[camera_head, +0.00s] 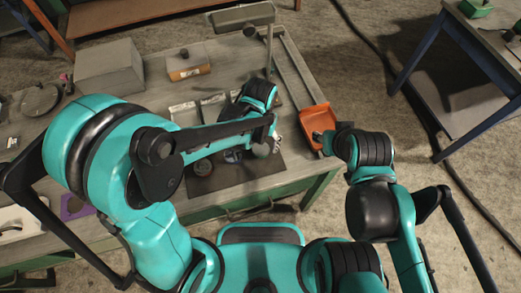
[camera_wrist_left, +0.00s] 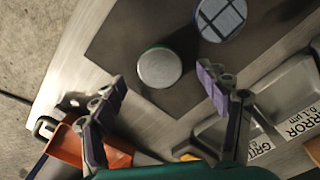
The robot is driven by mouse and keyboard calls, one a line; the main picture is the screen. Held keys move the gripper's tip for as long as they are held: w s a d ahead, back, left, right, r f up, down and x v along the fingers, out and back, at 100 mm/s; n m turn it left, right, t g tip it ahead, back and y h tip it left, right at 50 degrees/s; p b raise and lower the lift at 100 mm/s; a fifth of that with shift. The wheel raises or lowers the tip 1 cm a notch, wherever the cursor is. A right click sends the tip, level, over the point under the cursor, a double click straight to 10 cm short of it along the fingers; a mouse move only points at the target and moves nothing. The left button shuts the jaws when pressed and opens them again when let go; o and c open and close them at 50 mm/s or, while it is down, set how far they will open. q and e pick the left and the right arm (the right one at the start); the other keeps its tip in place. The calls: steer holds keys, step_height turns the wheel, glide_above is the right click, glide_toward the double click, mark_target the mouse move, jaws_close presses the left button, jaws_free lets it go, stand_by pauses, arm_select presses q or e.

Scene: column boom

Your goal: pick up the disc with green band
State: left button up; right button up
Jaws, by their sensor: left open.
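The disc with green band (camera_wrist_left: 160,67) lies flat on a dark mat (camera_wrist_left: 112,42) in the left wrist view. Its top is pale grey, and a little green shows at its rim. My left gripper (camera_wrist_left: 162,84) is open and empty, with one finger to each side of the disc in the picture; contact does not show. In the head view my left gripper (camera_head: 264,142) is over the mat, and my arm hides much around it. I cannot make out the green band there. My right gripper (camera_head: 322,140) is small and dark beside the orange tray; its fingers are unclear.
A disc with a blue rim and grid top (camera_wrist_left: 221,18) lies close by on the mat. Labelled grey bins (camera_wrist_left: 285,95) stand right of my fingers. An orange tray (camera_head: 318,118) is at the table's right edge. A grey box (camera_head: 110,66) stands at the back left.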

mark_target(261, 150)
arm_select(q)
step_height(261, 150, down, 3)
steer(key=shift+w+r+b, duration=0.1)
steer(key=shift+w+b, duration=0.05)
steer(key=shift+b, duration=0.2)
steer(key=c, duration=1.6)
steer(key=shift+r, duration=0.1)
